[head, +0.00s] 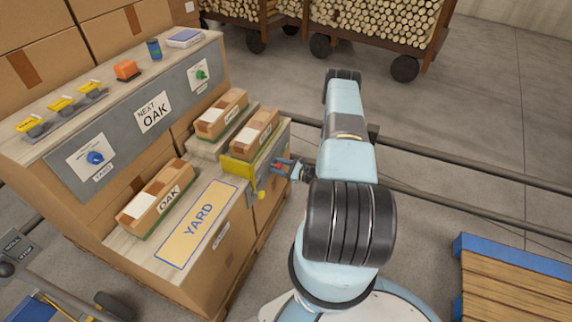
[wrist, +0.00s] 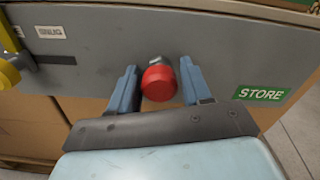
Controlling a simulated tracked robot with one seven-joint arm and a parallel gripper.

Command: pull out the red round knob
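The red round knob (wrist: 159,83) sits on a short metal stem on a grey panel (wrist: 225,60) in the wrist view. My gripper (wrist: 160,85) is open, with one blue finger on each side of the knob. Small gaps show between the knob and both fingers, so it is not gripped. In the head view my gripper (head: 284,168) is at the right end of the bench, and a bit of red from the knob (head: 279,166) shows between its fingers.
A yellow lever (wrist: 8,72) is left of the knob, near a "SNUG" label (wrist: 50,32). A green "STORE" label (wrist: 262,93) is to the right. A pallet (head: 515,280) lies at the right.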

